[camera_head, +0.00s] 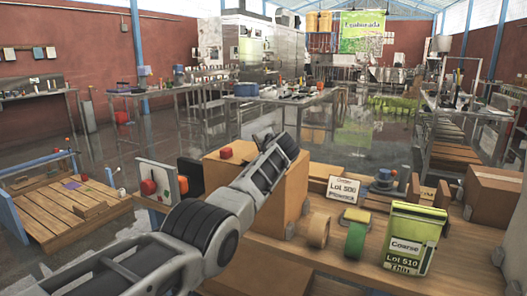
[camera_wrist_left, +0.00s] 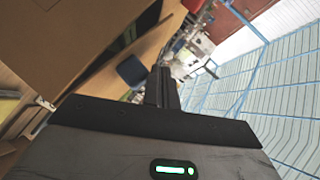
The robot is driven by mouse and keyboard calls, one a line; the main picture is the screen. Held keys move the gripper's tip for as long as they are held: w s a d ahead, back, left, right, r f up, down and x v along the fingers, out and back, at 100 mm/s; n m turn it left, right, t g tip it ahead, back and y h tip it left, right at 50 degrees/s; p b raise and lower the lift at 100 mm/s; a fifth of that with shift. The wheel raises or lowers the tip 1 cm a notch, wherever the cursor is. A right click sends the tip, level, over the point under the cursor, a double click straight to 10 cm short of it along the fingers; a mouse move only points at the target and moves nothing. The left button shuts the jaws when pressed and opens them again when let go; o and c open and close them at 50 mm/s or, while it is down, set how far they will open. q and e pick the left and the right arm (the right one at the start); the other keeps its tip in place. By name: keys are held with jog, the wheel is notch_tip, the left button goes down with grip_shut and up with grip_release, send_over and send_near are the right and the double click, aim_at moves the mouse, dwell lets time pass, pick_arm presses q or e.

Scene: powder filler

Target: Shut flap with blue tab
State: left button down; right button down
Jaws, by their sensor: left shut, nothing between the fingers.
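My left arm comes in from the lower left of the head view and reaches over an orange-brown box (camera_head: 291,190). My left gripper (camera_head: 263,137) is at the box's upper far side and looks small there. In the left wrist view its dark fingers (camera_wrist_left: 162,86) are together with nothing between them. A brown panel (camera_wrist_left: 65,40) fills the upper left of that view, and a small blue patch (camera_wrist_left: 132,70) shows just left of the fingers. I cannot tell whether this patch is the blue tab. No flap can be made out clearly. My right gripper is not in view.
A red knob (camera_head: 225,153) sits on the box top. A wooden pallet (camera_head: 65,208) lies at left.

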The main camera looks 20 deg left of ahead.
pick_arm(q)
jog(key=shift+r, duration=0.15)
jog(key=shift+r+p, duration=0.7)
